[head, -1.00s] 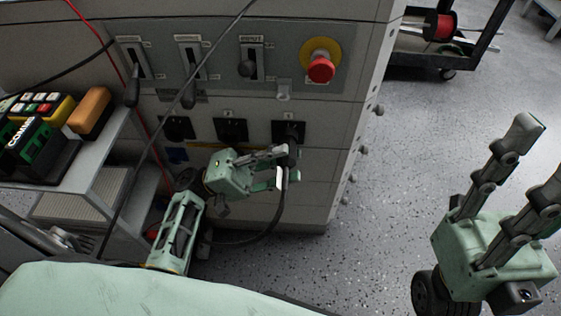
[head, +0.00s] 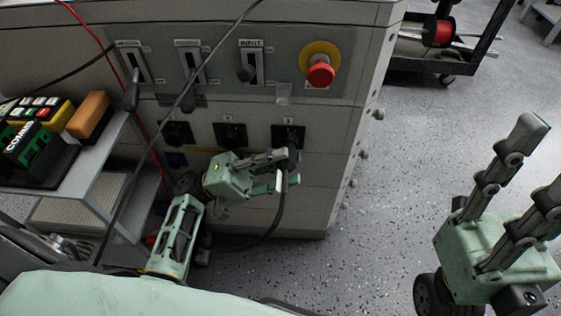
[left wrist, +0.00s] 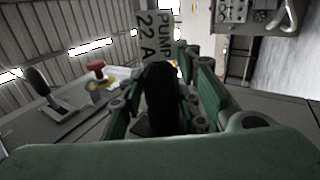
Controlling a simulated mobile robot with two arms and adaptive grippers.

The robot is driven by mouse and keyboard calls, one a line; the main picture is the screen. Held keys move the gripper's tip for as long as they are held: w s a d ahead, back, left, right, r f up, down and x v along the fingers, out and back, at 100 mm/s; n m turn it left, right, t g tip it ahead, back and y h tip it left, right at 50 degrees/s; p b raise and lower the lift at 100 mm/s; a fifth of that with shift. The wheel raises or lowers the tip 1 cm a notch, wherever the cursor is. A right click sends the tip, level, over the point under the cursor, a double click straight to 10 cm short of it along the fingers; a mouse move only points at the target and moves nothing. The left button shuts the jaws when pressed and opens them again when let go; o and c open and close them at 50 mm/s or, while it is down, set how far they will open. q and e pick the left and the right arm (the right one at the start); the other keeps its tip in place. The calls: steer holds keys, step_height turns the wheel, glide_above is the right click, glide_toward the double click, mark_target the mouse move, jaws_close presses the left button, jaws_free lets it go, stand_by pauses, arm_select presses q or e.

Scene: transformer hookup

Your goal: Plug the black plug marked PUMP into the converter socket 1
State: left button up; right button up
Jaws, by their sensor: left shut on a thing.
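My left gripper (head: 279,170) is shut on the black plug (head: 291,160), just below and in front of the right-hand socket (head: 288,134) of a row of three on the grey cabinet. The plug's black cable hangs down from it and curves left toward the floor. In the left wrist view the plug (left wrist: 160,92) sits between the fingers, with a tag (left wrist: 158,38) reading PUMP 22 A. I cannot tell whether the plug touches the socket. The middle socket (head: 231,134) and left socket (head: 177,133) look empty; their numbers are unreadable. My right gripper (head: 543,160) is open and empty.
Above the sockets are lever switches (head: 190,62) and a red emergency button (head: 320,75). A dark cable crosses in front of the panel. A shelf at left holds a COMMS device (head: 35,148) and an orange block (head: 90,114). Floor at right is clear before a cart (head: 430,62).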

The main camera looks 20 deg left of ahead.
stand_by(0.4)
arm_select(q)
steer(key=shift+s+d+p, duration=0.2)
steer(key=shift+s, duration=0.4)
steer(key=shift+s+d+p, duration=0.15)
steer(key=shift+s+p, duration=0.05)
steer(key=shift+s, duration=0.35)
steer(key=shift+w+a+r+b, duration=0.1)
steer(key=shift+w+a+b, duration=0.1)
steer(key=shift+w+b, duration=0.35)
steer(key=shift+w+a+b, duration=0.2)
steer(key=shift+w+b, duration=0.15)
steer(key=shift+w, duration=0.3)
stand_by(1.2)
steer(key=o, duration=1.2)
steer(key=shift+c, duration=0.2)
steer(key=c, duration=0.4)
steer(key=shift+s+d, duration=0.15)
steer(key=shift+s, duration=0.15)
